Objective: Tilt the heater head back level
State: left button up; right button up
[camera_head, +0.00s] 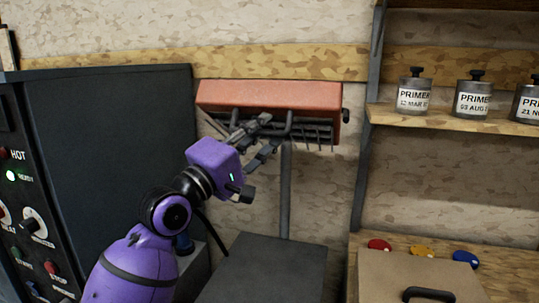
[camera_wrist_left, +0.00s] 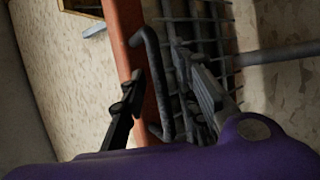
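The heater head (camera_head: 270,95) is a long red-orange box with a dark wire grille (camera_head: 312,132) along its lower front, on a grey post (camera_head: 285,190). How far it is tilted is hard to judge. A dark bar handle (camera_head: 289,124) runs along its front, partly hidden by my gripper. My left gripper (camera_head: 270,131) is at the handle with its fingers apart. In the left wrist view the handle (camera_wrist_left: 152,80) passes between the two spread fingers of the gripper (camera_wrist_left: 160,66), and the red housing (camera_wrist_left: 128,35) lies behind. My right gripper is out of view.
A dark cabinet (camera_head: 115,130) with a control panel (camera_head: 30,215) stands at left. A grey box-like surface (camera_head: 265,270) lies below the heater. At right, a wooden shelf (camera_head: 440,119) holds primer cans (camera_head: 413,95) above a case (camera_head: 415,275) and coloured discs (camera_head: 422,251).

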aim_at(267, 82)
pick_arm(q)
grip_shut()
jog(key=shift+d+r+g+y, duration=0.1)
jog(key=shift+r+g+y, duration=0.2)
jog(key=shift+r, duration=0.55)
jog(key=r+n+g+y, duration=0.1)
jog(key=r, duration=0.1)
jog(key=w+r+n+g+y, duration=0.1)
jog(key=r, duration=0.1)
jog(key=r+g+y, duration=0.1)
jog(key=r+g, duration=0.1)
jog(key=shift+w+d+n+y, duration=0.15)
jog(key=shift+w+n+y, duration=0.15)
jog(key=shift+w+n, duration=0.1)
jog(key=shift+w+d+r+g, duration=0.1)
jog(key=shift+w+r+g, duration=0.3)
jog(key=shift+r+g, duration=0.15)
jog(key=shift+w+d+r, duration=0.25)
jog(key=shift+w+r, duration=0.7)
jog(key=shift+r, duration=0.25)
